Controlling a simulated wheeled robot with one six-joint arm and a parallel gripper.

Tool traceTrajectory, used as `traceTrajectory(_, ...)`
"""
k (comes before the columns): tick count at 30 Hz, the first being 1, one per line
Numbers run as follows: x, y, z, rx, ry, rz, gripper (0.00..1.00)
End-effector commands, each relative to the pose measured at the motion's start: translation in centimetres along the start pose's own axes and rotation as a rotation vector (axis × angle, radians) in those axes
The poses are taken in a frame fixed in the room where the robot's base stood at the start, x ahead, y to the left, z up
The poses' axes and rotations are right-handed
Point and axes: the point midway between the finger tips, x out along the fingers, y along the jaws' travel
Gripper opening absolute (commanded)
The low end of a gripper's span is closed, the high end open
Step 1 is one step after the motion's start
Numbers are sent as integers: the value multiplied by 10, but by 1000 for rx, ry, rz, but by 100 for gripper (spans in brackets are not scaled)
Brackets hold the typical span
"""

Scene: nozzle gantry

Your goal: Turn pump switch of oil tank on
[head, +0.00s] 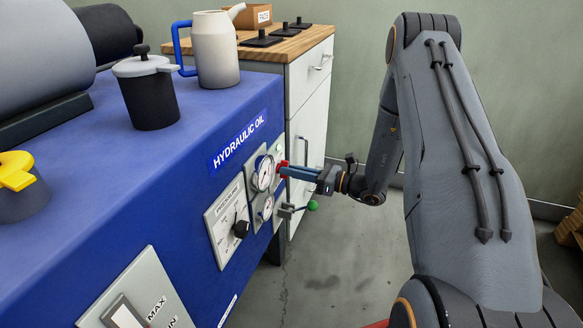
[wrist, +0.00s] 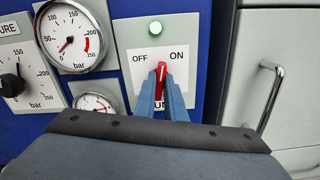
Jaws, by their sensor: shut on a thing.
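The pump switch is a red knob (wrist: 161,72) on a white panel (wrist: 124,38) of the blue oil tank (head: 150,190), which is labelled HYDRAULIC OIL. In the wrist view the knob points nearly straight up, between the words OFF and ON. My gripper (wrist: 163,88) has its blue fingers on both sides of the knob and is shut on it. In the head view my gripper (head: 285,171) reaches the tank's front face from the right, and a bit of red (head: 282,164) shows at its tips. A pale green round lamp (wrist: 156,28) sits above the words. The lower label is partly hidden by the fingers.
Pressure gauges (wrist: 74,35) and a dial with a black knob (head: 240,229) are left of the switch. A white cabinet (head: 309,110) with handles stands to the right. A lever with a green ball (head: 312,205) sticks out below my gripper. A jug (head: 214,50) stands on the tank.

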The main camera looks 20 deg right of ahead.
Motion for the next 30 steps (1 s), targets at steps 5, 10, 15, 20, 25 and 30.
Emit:
traceTrajectory(5, 0, 1, 0, 132, 1, 1, 0)
traceTrajectory(10, 0, 1, 0, 226, 1, 1, 0)
traceTrajectory(15, 0, 0, -1, 285, 1, 1, 0)
traceTrajectory(20, 0, 0, -1, 311, 1, 1, 0)
traceTrajectory(25, 0, 0, -1, 319, 1, 1, 0)
traceTrajectory(30, 0, 0, -1, 319, 1, 1, 0)
